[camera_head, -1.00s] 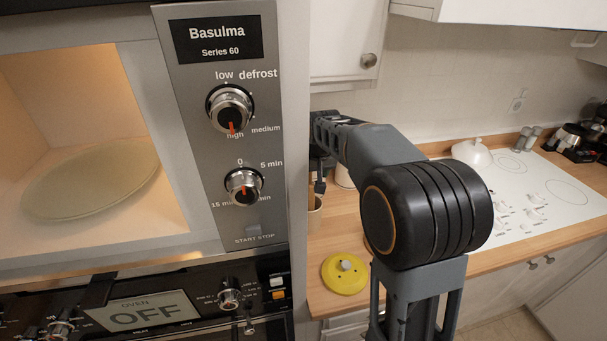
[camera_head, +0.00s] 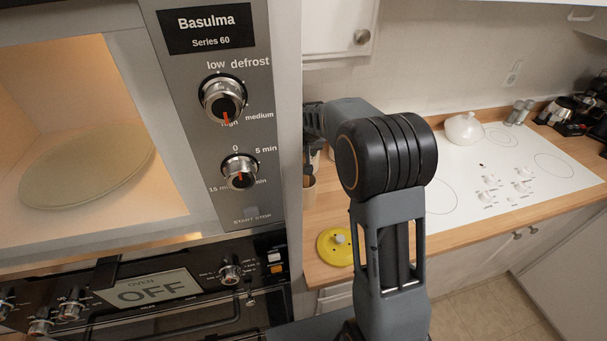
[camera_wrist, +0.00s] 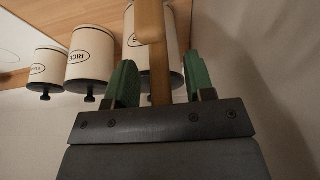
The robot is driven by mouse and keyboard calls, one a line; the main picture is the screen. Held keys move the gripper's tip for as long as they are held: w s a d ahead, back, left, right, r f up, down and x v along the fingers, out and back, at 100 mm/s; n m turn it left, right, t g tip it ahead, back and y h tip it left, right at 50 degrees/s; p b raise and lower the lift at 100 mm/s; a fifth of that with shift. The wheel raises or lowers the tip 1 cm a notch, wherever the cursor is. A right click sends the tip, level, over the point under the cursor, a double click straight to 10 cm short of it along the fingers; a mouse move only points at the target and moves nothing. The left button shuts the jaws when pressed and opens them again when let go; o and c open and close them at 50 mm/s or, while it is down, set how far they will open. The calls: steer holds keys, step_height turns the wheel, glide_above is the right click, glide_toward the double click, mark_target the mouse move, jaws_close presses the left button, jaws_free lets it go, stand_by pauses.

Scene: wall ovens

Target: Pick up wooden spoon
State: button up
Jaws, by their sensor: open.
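The wooden spoon (camera_wrist: 157,55) shows in the wrist view as a long light-brown handle with a wider part near the top edge. My gripper (camera_wrist: 160,78) is open, with one green finger on each side of the handle. Gaps show between the handle and both fingers, so neither appears to touch it. In the head view my gripper is mostly hidden behind the oven cabinet's edge, and I cannot make out the spoon there.
White canisters (camera_wrist: 91,55) stand beside the gripper in the wrist view. A yellow lid (camera_head: 335,247) lies on the wooden counter (camera_head: 455,229). A white cooktop (camera_head: 480,180) is to the right.

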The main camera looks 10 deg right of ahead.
steer(key=c, duration=0.9)
jaws_close()
steer(key=shift+r, duration=0.1)
